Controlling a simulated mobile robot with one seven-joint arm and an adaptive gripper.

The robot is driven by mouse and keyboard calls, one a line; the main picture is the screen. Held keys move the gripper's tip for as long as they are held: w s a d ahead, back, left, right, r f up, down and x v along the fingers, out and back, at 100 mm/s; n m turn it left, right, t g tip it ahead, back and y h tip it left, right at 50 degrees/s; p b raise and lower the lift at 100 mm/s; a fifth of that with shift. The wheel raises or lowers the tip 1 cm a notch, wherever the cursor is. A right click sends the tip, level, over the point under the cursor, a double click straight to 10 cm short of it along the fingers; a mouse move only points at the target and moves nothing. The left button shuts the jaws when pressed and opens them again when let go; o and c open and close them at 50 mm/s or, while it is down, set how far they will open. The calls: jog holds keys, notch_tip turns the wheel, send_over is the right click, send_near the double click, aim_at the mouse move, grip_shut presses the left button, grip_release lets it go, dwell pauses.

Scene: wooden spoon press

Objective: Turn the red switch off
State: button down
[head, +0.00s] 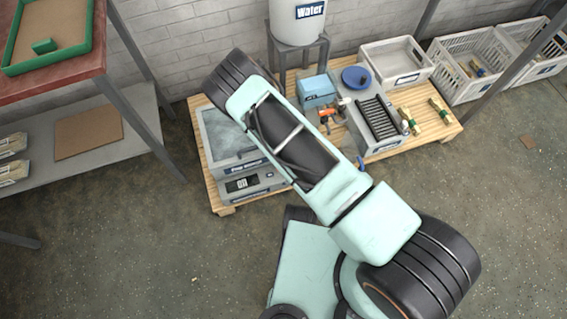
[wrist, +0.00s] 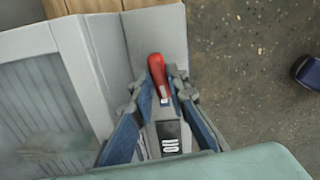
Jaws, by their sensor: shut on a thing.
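The red switch (wrist: 157,70) shows in the wrist view as a rounded red lever on a grey housing (wrist: 158,30). My gripper (wrist: 161,84) has one finger on each side of the lever and is shut on it. A dark display (wrist: 169,134) with light digits lies just below the lever in that view. In the head view, the grey unit with its display (head: 242,184) stands at the front left of a wooden pallet. My arm hides the switch and my gripper there.
The pallet (head: 225,209) also carries a blue box (head: 318,91), a grey unit with black rollers (head: 378,117) and a grey bin (head: 397,62). A white water tank (head: 297,22) stands behind. A shelf (head: 85,138) is at the left. The floor in front is mostly clear.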

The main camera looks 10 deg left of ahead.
jog(key=shift+m, duration=0.9)
jog(key=c, duration=1.9)
grip_release()
